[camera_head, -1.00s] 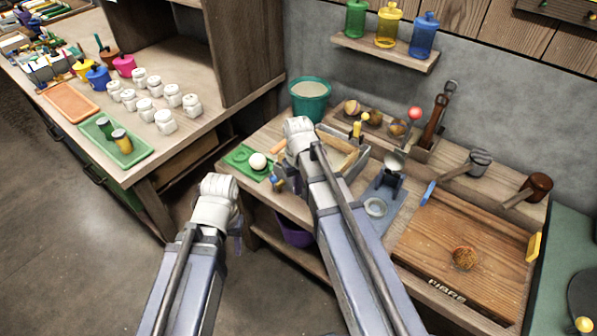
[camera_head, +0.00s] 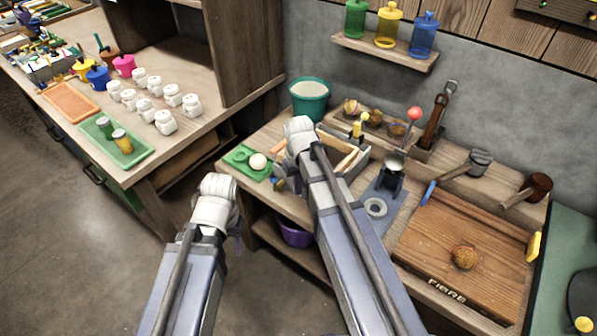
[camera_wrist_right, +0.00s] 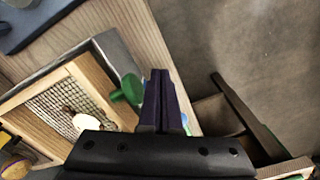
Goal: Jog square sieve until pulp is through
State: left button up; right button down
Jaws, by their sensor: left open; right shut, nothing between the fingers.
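The square sieve (camera_wrist_right: 50,105) is a light wooden frame with wire mesh, inside a grey tray (camera_wrist_right: 115,55). A white lump, perhaps pulp, (camera_wrist_right: 86,122) lies on the mesh, partly hidden by my gripper body. In the head view my right arm hides much of the sieve (camera_head: 347,160). My right gripper (camera_wrist_right: 160,100) is shut and empty, beside the tray's edge, with a green knob (camera_wrist_right: 130,88) close to its fingers. My left gripper (camera_head: 238,243) is in front of the bench, apart from it; its fingers are mostly hidden by the wrist.
A teal bucket (camera_head: 309,100) stands behind my right wrist. A green tray (camera_head: 240,155) with a white ball lies left of it. A blue-grey stand (camera_head: 390,182) and a wooden board (camera_head: 480,235) with a brown lump are to the right. Floor is clear at the left.

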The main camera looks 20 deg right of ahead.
dwell(0.4)
jog(key=w+d, duration=0.1)
jog(key=d, duration=0.1)
jog(key=w+d, duration=0.2)
jog(key=shift+w+d, duration=0.1)
jog(key=shift+w, duration=0.15)
jog(key=s+a, duration=0.1)
jog(key=a, duration=0.1)
jog(key=s+a, duration=0.2)
jog(key=shift+s+a, duration=0.15)
jog(key=shift+s, duration=0.1)
notch_tip(320, 180, up, 8)
jog(key=s+a+p, duration=0.2)
jog(key=p, duration=0.6)
jog(key=shift+a, duration=0.15)
jog(key=shift+w, duration=0.1)
